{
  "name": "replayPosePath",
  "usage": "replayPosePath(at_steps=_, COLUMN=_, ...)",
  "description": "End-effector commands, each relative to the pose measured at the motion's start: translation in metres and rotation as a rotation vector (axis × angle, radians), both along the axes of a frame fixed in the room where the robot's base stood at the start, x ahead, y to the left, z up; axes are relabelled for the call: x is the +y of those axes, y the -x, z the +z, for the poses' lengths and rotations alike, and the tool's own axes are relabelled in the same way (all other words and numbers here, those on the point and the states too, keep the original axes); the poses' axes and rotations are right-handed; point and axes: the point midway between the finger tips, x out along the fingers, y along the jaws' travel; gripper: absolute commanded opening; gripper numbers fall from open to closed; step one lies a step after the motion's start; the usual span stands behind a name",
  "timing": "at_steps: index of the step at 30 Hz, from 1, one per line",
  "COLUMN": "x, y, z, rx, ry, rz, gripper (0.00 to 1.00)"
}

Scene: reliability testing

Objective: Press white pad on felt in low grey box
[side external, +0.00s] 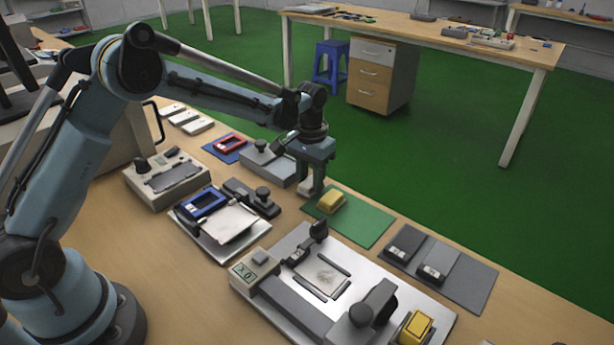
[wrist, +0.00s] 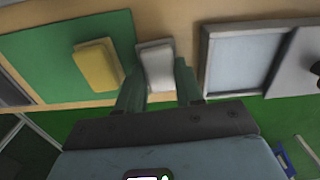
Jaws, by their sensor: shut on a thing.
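My gripper (side external: 311,190) is shut on the white pad (wrist: 157,66), one finger on each side. The pad also shows low between the fingertips in the side view (side external: 305,187). It is just off the edge of the green mat, over bare wood; I cannot tell whether it touches the table. The low grey box (side external: 275,172) is beside my gripper, to its left in the side view and right in the wrist view (wrist: 206,62). Its pale grey-blue felt (wrist: 243,62) is bare. A grey lid with a dark knob (wrist: 300,75) lies over the box's far side.
A yellow pad (side external: 331,202) lies on the green mat (side external: 362,225). A metal test plate (side external: 405,305) with clamps stands in front, near a dark grey mat (side external: 470,275). A blue-framed device (side external: 204,204) and a control box (side external: 165,180) stand to the left.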

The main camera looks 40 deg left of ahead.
Motion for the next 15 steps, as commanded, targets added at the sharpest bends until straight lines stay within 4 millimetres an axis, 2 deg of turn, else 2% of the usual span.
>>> replayPosePath(at_steps=15, x=0.0, y=0.0, z=0.028, rx=0.0, ry=0.0, rz=0.0, gripper=0.14)
